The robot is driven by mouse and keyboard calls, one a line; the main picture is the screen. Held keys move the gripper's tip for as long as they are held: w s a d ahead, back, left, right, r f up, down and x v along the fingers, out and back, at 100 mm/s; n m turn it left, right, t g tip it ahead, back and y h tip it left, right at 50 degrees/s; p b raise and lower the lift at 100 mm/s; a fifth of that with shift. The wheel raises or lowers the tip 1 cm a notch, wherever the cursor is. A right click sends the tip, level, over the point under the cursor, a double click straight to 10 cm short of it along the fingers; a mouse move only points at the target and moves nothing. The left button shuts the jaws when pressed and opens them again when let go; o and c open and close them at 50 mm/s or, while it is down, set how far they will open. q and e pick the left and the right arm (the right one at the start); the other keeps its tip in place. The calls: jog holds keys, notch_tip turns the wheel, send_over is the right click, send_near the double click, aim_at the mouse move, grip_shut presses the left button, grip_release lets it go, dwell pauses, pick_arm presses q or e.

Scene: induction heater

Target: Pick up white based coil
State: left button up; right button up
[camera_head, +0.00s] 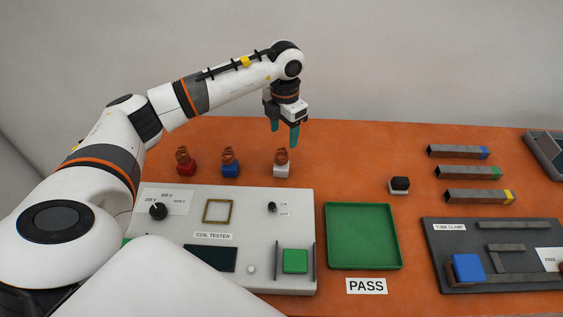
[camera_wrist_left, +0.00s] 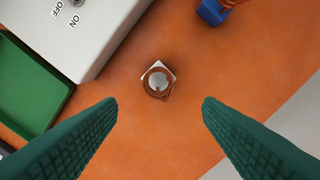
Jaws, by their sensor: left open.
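The white based coil (camera_head: 281,168) stands upright on the orange table, a copper winding on a white square base. It also shows in the left wrist view (camera_wrist_left: 158,80), seen from above, between the lines of the two fingers and ahead of them. My left gripper (camera_head: 284,138) is open and empty, pointing down above the coil and apart from it. Its green fingers show in the left wrist view (camera_wrist_left: 160,118), wide apart. My right gripper is not in view.
A blue based coil (camera_head: 230,168) and a red based coil (camera_head: 185,165) stand to the left. The coil tester (camera_head: 190,258) lies in front, beside a green tray (camera_head: 362,238). Bars (camera_head: 470,173), a black-topped block (camera_head: 399,185) and a tube clamp board (camera_head: 440,240) are at the right.

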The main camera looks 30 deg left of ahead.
aim_at(281, 152)
pick_arm(q)
notch_tip(281, 152, down, 4)
jog(key=shift+f+p, duration=0.15)
jog(key=shift+p, duration=0.2)
jog(key=f+p, duration=0.1)
jog(key=f, duration=0.1)
jog(key=s+f, duration=0.1)
jog(key=f, duration=0.1)
jog(key=shift+a+p, duration=0.1)
jog(key=shift+p, duration=0.25)
jog(key=shift+f, duration=0.6)
jog(key=c, duration=0.7)
